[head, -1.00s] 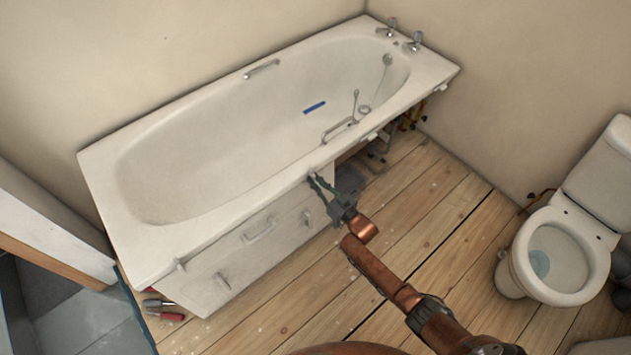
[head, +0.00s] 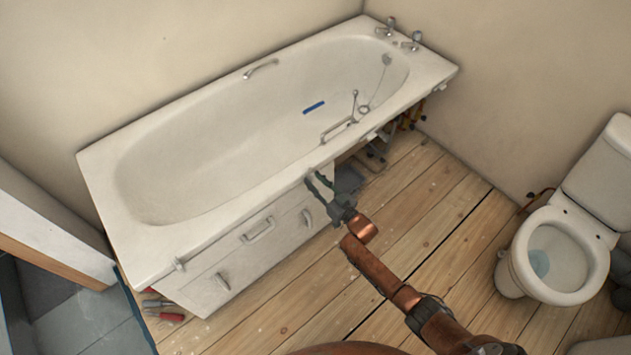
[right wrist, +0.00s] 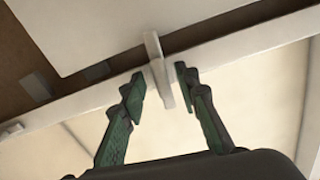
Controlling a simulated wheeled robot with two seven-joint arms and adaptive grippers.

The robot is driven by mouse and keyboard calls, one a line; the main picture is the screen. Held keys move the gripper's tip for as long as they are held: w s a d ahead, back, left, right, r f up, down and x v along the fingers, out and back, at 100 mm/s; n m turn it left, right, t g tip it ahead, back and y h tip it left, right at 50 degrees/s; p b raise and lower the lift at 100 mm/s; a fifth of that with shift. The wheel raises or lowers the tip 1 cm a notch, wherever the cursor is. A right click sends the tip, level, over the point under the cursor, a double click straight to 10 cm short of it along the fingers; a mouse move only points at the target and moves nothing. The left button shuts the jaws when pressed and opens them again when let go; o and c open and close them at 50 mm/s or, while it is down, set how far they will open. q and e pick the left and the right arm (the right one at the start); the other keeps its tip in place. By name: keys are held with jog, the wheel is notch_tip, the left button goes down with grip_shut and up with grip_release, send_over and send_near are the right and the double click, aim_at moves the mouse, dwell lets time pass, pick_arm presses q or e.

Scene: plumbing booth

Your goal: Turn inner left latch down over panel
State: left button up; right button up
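The white bath panel (head: 236,262) stands under the left part of the bath rim. My right gripper (head: 318,181) is at the rim near the panel's right end and hides most of the inner left latch in the head view. In the right wrist view, the pale bar-shaped latch (right wrist: 159,72) crosses the rim strip between the two green fingers of my right gripper (right wrist: 160,84). The fingers are apart, with a small gap visible on each side of the latch. The latch's upper end is at the edge of the panel (right wrist: 95,28). My left gripper is not in view.
Another latch (head: 180,264) is at the panel's left end. The bath (head: 225,135) fills the back. Pipes (head: 375,155) show under its open right part. Red-handled tools (head: 168,315) lie at the lower left. A toilet (head: 560,255) stands right, with bare floorboards (head: 425,215) between.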

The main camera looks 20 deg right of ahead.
jog(key=v, duration=1.2)
